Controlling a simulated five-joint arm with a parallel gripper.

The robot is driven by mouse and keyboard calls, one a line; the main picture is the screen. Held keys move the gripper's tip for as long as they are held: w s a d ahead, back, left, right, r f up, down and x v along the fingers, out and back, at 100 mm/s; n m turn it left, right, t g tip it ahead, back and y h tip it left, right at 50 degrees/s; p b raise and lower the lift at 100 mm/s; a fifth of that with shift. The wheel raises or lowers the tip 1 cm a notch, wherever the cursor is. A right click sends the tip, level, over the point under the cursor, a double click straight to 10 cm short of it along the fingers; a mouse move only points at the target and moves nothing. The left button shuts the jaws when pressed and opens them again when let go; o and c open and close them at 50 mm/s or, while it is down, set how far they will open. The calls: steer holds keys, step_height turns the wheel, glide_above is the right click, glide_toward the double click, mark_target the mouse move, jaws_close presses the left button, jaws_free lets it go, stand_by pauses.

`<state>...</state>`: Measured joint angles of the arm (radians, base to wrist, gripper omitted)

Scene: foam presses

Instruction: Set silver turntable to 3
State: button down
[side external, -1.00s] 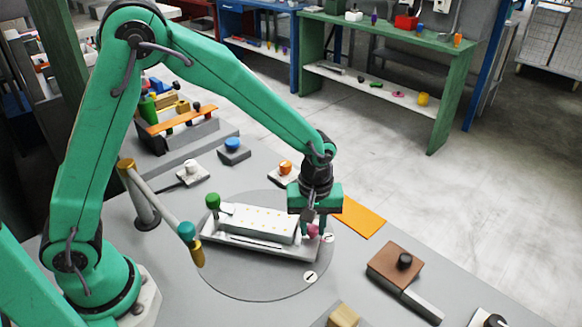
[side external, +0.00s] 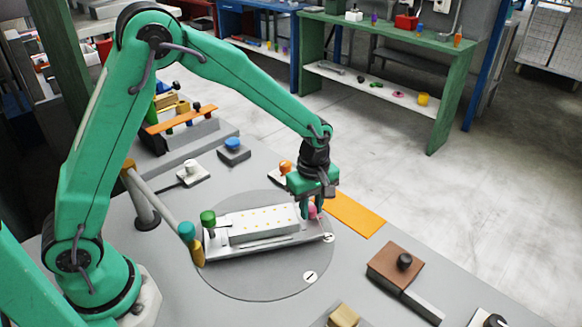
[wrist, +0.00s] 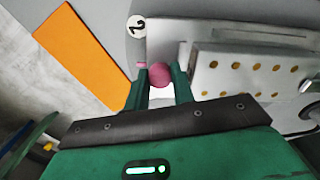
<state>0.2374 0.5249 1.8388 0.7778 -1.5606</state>
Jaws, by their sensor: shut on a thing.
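The silver turntable (side external: 285,244) is a long pale plate carrying a white block, set over a round grey disc (side external: 250,285). A green knob (side external: 208,217) stands at its left end and a pink knob (wrist: 159,75) at its right end. My gripper (side external: 311,210) is shut on the pink knob, which sits between the fingers in the wrist view. A round label 2 (wrist: 137,23) lies just past the plate's pink-marked end in that view. Two round labels show at the disc's right side in the side view; the nearer one (side external: 310,276) reads 1. I see no 3.
A post (side external: 147,205) with an arm ending in a teal and yellow piece (side external: 188,236) stands close by the green knob. An orange strip (side external: 355,214) lies behind right. A brown block with a black knob (side external: 398,264) stands at the right.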

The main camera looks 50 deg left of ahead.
steer(key=shift+w+a+n, duration=0.3)
steer(key=shift+a+n, duration=0.45)
steer(key=shift+w+a+n, duration=0.3)
steer(key=shift+a+n, duration=0.4)
steer(key=shift+n, duration=0.05)
steer(key=shift+w+a+n, duration=0.2)
steer(key=shift+a+n, duration=1.2)
steer(key=shift+a, duration=0.2)
steer(key=c, duration=1.5)
jaws_free()
steer(key=shift+o, duration=0.2)
steer(key=shift+r, duration=0.15)
step_height(320, 180, up, 8)
steer(key=shift+f, duration=0.2)
